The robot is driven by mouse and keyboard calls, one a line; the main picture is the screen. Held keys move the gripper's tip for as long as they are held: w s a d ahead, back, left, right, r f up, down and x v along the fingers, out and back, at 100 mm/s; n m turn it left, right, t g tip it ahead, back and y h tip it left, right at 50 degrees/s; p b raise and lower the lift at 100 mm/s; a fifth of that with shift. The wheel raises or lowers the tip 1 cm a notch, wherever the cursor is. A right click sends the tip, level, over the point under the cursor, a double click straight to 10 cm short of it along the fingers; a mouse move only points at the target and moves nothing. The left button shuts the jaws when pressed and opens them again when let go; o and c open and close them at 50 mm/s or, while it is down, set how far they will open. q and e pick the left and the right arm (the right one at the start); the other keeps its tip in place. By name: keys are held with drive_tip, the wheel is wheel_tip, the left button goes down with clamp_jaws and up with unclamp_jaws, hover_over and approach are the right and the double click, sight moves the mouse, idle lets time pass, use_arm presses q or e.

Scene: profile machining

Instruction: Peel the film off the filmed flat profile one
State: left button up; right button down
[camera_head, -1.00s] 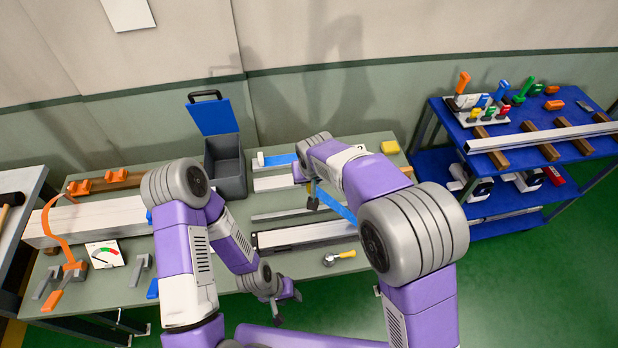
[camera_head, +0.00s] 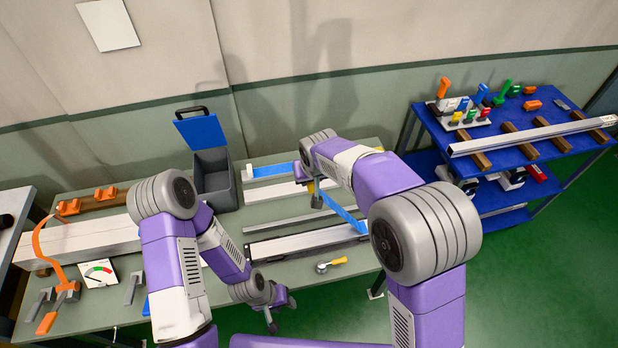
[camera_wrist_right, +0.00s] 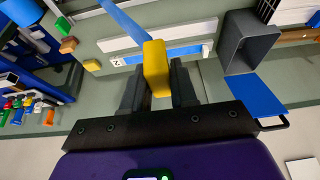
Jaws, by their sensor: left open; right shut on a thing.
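My right gripper (camera_wrist_right: 157,88) is shut on a yellow tab (camera_wrist_right: 156,68) at the end of a blue film strip (camera_head: 343,210). The strip also shows in the right wrist view (camera_wrist_right: 124,22). In the head view it slants from the gripper down to the right end of a pale flat profile (camera_head: 300,243) at the table's front; my right arm hides part of that end. Another flat profile (camera_head: 252,173) behind carries blue film and a "2" label in the wrist view (camera_wrist_right: 116,62). My left gripper (camera_head: 281,312) is open and empty, near the table's front edge.
A grey bin (camera_head: 214,178) with a blue lid stands at the table's back. A yellow-handled tool (camera_head: 331,265) lies at the front. A long beam (camera_head: 85,235), orange clamp (camera_head: 60,265) and gauge (camera_head: 99,273) are left. A blue cart (camera_head: 500,140) stands at right.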

drive_tip(key=shift+w+d+r+p, duration=0.15)
drive_tip(key=shift+d+r+p, duration=0.25)
drive_tip(key=shift+r, duration=0.2)
drive_tip(key=shift+w+d+r+p, duration=0.1)
drive_tip(key=shift+d+r+p, duration=0.3)
drive_tip(key=shift+r, duration=0.15)
